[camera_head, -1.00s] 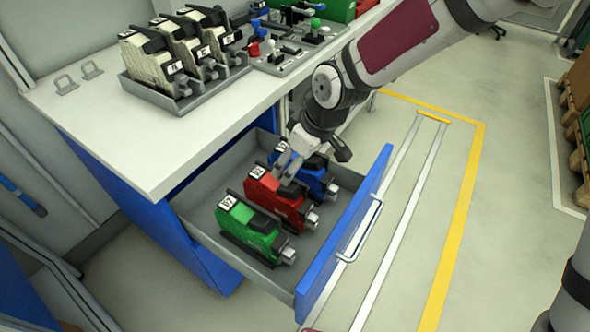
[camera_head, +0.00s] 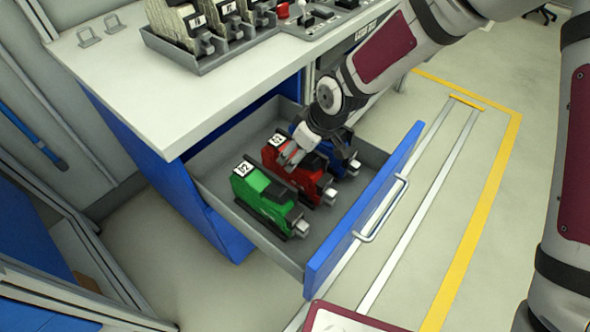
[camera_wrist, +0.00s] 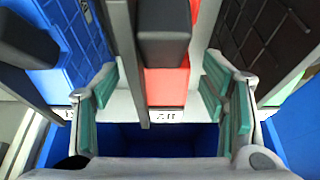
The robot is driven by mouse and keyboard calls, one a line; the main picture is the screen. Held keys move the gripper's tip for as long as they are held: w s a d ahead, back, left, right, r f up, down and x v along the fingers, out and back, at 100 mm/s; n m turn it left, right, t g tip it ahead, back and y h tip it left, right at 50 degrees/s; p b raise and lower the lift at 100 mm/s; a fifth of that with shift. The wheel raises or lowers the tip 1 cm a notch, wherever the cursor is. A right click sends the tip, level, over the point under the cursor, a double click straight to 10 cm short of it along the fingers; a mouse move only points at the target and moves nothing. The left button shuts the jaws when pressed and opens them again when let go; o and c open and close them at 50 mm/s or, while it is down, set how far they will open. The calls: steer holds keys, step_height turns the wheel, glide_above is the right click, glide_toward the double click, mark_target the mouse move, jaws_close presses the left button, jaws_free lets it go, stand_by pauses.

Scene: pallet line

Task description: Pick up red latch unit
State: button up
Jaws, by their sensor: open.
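The red latch unit (camera_head: 306,178) stands in the open drawer (camera_head: 232,212), between the green unit (camera_head: 262,203) and the blue unit (camera_head: 343,158). My gripper (camera_head: 292,154) is down at the red unit, over its labelled end. In the wrist view my gripper (camera_wrist: 159,105) is open, with teal pads on both sides of the red unit (camera_wrist: 166,84) and its dark grey top part (camera_wrist: 163,35). A gap shows between the pads and the unit. The fingers hide part of the red unit in the head view.
The blue drawer front (camera_head: 365,210) with its handle stands to the right of the units. The white worktop (camera_head: 150,95) overhangs the drawer's back left. A grey tray (camera_head: 190,56) of beige units sits on it. Bare drawer floor lies left of the green unit.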

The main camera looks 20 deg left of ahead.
steer(key=x, duration=0.3)
steer(key=shift+s+f+b, duration=0.1)
steer(key=shift+f+b, duration=0.2)
steer(key=shift+b, duration=0.1)
jaws_close()
steer(key=shift+r, duration=0.1)
steer(key=shift+r, duration=0.1)
step_height(320, 180, up, 19)
steer(key=p, duration=0.9)
